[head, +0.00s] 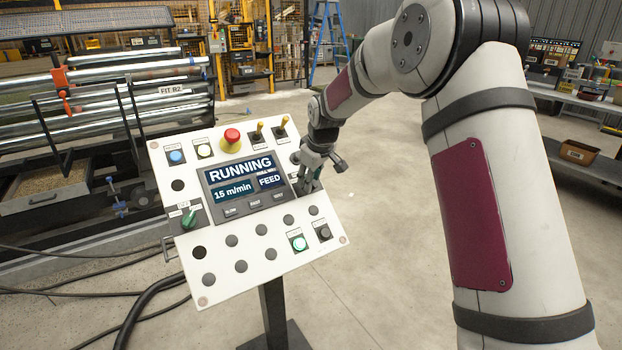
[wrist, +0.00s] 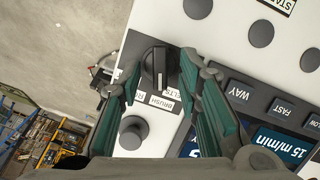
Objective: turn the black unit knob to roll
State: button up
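The black unit knob (wrist: 160,66) is a round selector on the white panel (head: 220,270). In the wrist view its white line points down toward the label BRUSH (wrist: 158,102). Two partly covered labels flank it, one ending in LTS, the other starting with RO or similar. My gripper (head: 306,186) is at the panel's right edge, beside the screen, and hides the knob in the head view. In the wrist view my gripper (wrist: 161,68) is open, with one green-padded finger on each side of the knob. I see gaps beside the knob; contact is not clear.
The screen (head: 246,184) reads RUNNING, 15 m/min, FEED.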

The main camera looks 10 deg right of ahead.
grip_shut()
dwell(0.3)
jog(key=m, duration=0.3)
jog(key=shift+d+g+y, duration=0.2)
jog(key=shift+g+y, duration=0.1)
jog(key=shift+y, duration=0.1)
jog(key=shift+w+d+m+y+p, duration=0.15)
jog(key=shift+m+y+p, duration=0.25)
jog(key=shift+m, duration=1.5)
